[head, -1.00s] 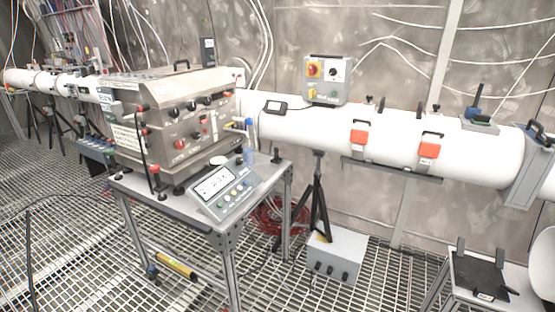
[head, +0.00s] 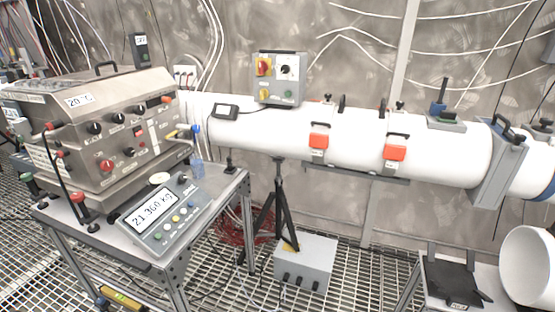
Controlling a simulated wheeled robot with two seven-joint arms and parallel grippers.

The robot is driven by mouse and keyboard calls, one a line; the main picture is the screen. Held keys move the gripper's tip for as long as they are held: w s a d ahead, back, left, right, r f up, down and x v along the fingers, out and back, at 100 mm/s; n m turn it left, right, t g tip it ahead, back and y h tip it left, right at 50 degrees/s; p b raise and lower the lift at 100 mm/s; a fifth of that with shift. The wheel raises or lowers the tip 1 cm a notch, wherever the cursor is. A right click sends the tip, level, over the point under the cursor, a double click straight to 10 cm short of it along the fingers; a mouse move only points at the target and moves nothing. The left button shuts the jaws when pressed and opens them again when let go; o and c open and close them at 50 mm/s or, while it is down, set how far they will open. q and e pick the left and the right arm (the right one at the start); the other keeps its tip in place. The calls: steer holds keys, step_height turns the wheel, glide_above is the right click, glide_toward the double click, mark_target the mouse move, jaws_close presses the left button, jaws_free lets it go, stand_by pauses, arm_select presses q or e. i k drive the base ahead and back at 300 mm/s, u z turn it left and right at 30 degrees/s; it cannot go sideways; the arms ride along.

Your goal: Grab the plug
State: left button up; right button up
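I cannot make out for certain which thing is the plug. A small black upright piece (head: 230,165) stands at the back right corner of the steel-framed table (head: 228,184); it is too small to tell what it is. A pale socket plate (head: 185,74) is on the wall behind the table, with small dark marks on it that I cannot resolve. Neither of my grippers is in view.
The table bears a metal instrument box (head: 125,125) and a scale display (head: 160,218). A white pipe (head: 350,140) runs along the wall, with a control box (head: 280,80) above it. A tripod (head: 281,210) and grey box (head: 305,262) stand on the grated floor.

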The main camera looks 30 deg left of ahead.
mark_target(229, 158)
steer(key=z, duration=0.3)
steer(key=i, duration=0.8)
steer(key=u, duration=0.5)
steer(key=i, duration=0.65)
steer(key=u, duration=0.55)
